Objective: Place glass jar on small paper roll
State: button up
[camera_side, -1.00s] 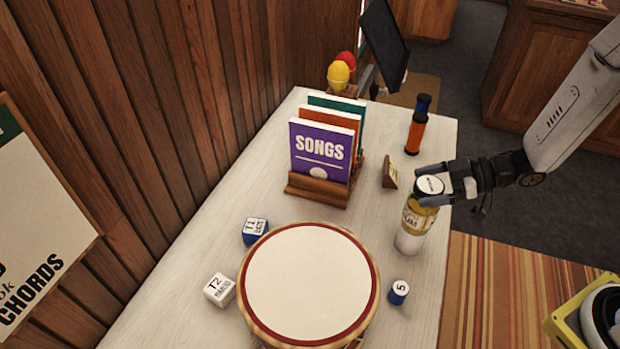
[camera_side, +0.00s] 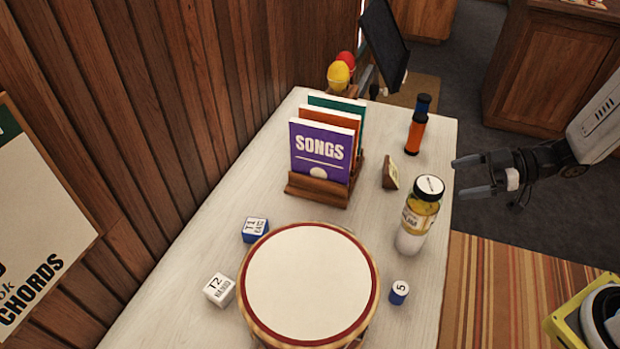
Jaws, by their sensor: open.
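The glass jar (camera_side: 421,208) has a dark-rimmed white lid, amber contents and a pale label. It stands upright, or nearly so, near the table's right edge. Directly beneath it is a white rounded thing, which looks like the small paper roll (camera_side: 409,241); the jar appears to rest on top of it. The jar hides the roll's top, so I cannot see exactly how they meet. My gripper (camera_side: 461,177) is open and empty, just beyond the table's right edge, to the right of the jar's lid and apart from it.
A drum (camera_side: 310,285) fills the table's front, with blocks (camera_side: 255,230) (camera_side: 219,289) on its left and a blue cylinder (camera_side: 399,292) on its right. A songbook rack (camera_side: 317,188), a small wooden wedge (camera_side: 390,175) and an orange-blue cylinder (camera_side: 416,133) stand farther back.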

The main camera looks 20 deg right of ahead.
jog(key=shift+v, duration=2.5)
jog(key=shift+w, duration=0.15)
jog(key=w+d+m+t+h, duration=0.25)
jog(key=w+m+h, duration=0.35)
jog(key=h, duration=0.4)
jog(key=s+a+f+m+g+h, duration=0.1)
jog(key=s+a+m+g, duration=0.4)
jog(key=s+g, duration=0.2)
jog(key=shift+s+a+f+m, duration=0.3)
jog(key=shift+s+m, duration=0.1)
jog(key=shift+s, duration=0.45)
